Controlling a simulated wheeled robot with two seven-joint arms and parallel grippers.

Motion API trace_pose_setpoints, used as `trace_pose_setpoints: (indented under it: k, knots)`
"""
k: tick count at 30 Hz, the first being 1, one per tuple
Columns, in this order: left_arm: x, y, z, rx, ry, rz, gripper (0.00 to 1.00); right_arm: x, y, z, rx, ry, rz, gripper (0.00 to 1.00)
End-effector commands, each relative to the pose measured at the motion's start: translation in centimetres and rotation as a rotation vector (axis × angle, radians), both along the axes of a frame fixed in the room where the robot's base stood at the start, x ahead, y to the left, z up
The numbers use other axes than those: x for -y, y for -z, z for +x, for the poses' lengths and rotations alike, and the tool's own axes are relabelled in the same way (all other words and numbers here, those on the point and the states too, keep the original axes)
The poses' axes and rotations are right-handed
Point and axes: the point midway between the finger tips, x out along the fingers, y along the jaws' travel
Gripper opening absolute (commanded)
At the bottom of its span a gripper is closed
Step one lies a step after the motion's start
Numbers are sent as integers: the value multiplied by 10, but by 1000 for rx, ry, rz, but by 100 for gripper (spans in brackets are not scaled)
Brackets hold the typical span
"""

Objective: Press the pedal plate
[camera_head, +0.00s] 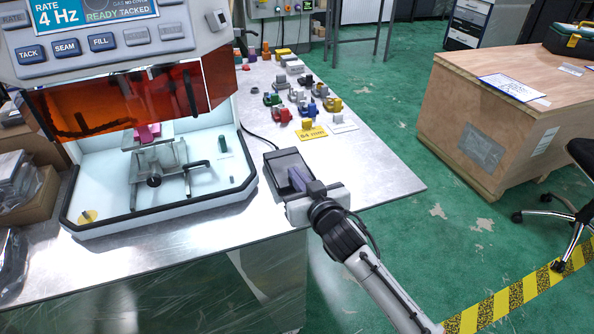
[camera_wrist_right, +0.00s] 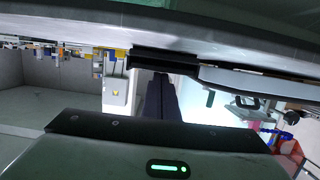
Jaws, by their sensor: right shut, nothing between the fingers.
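The pedal plate (camera_head: 281,160) is a dark grey, slightly raised plate on the metal bench, just right of the machine's white tray. My right gripper (camera_head: 297,178) reaches in from the lower right. Its fingers are together and empty, and they lie over the front right part of the plate. I cannot tell whether they touch it. In the right wrist view the dark fingers (camera_wrist_right: 161,98) show close together, pointing away from the camera. My left gripper is not in view.
The machine with an orange shield (camera_head: 90,107) and white tray (camera_head: 95,198) stands left of the pedal. Several small coloured parts (camera_head: 283,114) and a yellow card (camera_head: 313,133) lie behind it. A wooden crate (camera_head: 490,125) stands at right. The bench right of the pedal is clear.

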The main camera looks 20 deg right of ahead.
Motion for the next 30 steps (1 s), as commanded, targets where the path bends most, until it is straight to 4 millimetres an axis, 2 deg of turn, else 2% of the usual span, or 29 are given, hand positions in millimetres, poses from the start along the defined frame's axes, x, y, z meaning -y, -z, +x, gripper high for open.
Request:
trace_pose_setpoints:
  k: [1, 5, 8, 14, 15, 21, 25, 30]
  knots:
    - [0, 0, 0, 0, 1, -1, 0, 1, 18, -5, -39, 4, -2, 0]
    - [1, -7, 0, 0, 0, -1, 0, 0, 10, -5, -37, 2, -1, 0]
    - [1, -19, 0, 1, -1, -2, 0, -2, -5, -5, -31, 0, 0, 0]
    - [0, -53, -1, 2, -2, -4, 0, -5, -49, -4, -8, -7, 2, 0]
    - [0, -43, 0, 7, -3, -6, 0, -5, -38, -17, -11, -7, 2, 0]
    - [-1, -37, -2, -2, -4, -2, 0, -3, -48, -61, -4, -8, 1, 0]
    - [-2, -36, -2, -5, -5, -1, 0, -2, -54, -83, -3, -7, 0, 0]
    - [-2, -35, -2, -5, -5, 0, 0, -1, -58, -98, 0, -6, -1, 0]
